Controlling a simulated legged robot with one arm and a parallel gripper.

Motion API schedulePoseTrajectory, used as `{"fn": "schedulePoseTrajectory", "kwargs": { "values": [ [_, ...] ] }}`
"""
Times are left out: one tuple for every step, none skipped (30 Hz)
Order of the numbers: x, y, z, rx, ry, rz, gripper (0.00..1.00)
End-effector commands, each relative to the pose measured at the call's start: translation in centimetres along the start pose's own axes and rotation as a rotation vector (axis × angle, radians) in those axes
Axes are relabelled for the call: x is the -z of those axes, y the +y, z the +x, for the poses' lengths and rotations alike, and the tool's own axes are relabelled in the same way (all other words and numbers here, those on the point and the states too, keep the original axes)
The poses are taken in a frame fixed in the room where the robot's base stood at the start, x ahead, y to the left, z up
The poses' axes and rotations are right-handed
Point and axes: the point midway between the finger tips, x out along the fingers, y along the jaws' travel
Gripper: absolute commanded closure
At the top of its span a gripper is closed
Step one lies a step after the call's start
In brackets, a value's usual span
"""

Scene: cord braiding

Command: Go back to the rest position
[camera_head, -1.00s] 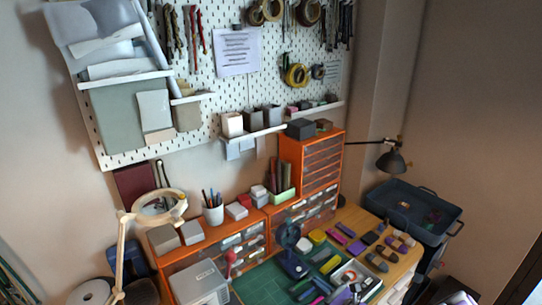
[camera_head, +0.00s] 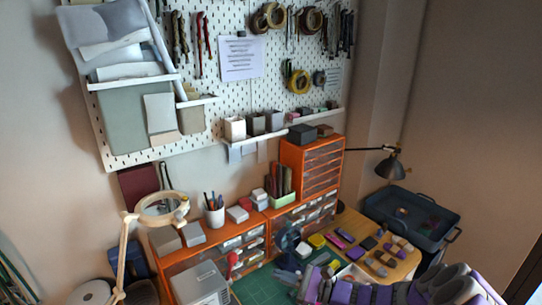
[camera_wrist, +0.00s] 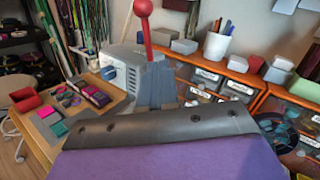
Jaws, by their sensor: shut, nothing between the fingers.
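My gripper (camera_head: 287,276) shows at the bottom of the head view, at the end of my purple and grey arm. It is over the green cutting mat (camera_head: 252,287), pointing left. In the wrist view its grey fingers (camera_wrist: 155,80) are together with nothing between them. Behind them are a grey box-shaped machine (camera_wrist: 122,65) and a lever with a red knob (camera_wrist: 142,9). A dark blue round disc (camera_head: 287,237) stands at the back of the mat; it also shows at the right of the wrist view (camera_wrist: 277,132). My arm hides much of the front of the table.
Orange drawer units (camera_head: 313,180) line the wall, with a pen cup (camera_head: 214,212) on top. A magnifier lamp (camera_head: 160,208) stands left and a dark desk lamp (camera_head: 390,168) right. Small coloured blocks (camera_head: 385,252) lie on the table near a blue bin (camera_head: 412,215).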

Motion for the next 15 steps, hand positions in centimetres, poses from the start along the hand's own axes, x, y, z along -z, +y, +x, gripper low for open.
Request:
{"fn": "schedulePoseTrajectory", "kwargs": {
  "values": [
    [-2.4,1.2,1.1,-0.072,-0.015,-0.051,1.0],
    [-3.6,2.0,1.6,-0.112,-0.021,-0.079,1.0],
    [-5.2,3.1,2.1,-0.168,-0.028,-0.118,1.0],
    [-6.1,4.1,2.4,-0.209,-0.031,-0.145,1.0],
    [-7.1,5.0,2.7,-0.25,-0.034,-0.174,1.0],
    [-8.4,6.2,2.9,-0.304,-0.036,-0.212,1.0],
    [-9.2,7.2,3.1,-0.345,-0.037,-0.238,1.0],
    [-10.1,8.1,3.1,-0.386,-0.038,-0.266,1.0],
    [-11.2,9.4,3.2,-0.44,-0.037,-0.303,1.0],
    [-11.8,10.4,3.1,-0.481,-0.034,-0.328,1.0],
    [-12.5,11.4,3.0,-0.521,-0.032,-0.356,1.0],
    [-13.3,12.6,2.8,-0.573,-0.027,-0.394,1.0],
    [-13.8,13.5,2.5,-0.614,-0.021,-0.42,1.0],
    [-14.3,14.4,2.3,-0.653,-0.014,-0.448,1.0],
    [-14.9,15.5,1.8,-0.703,-0.005,-0.485,1.0]
  ]
}}
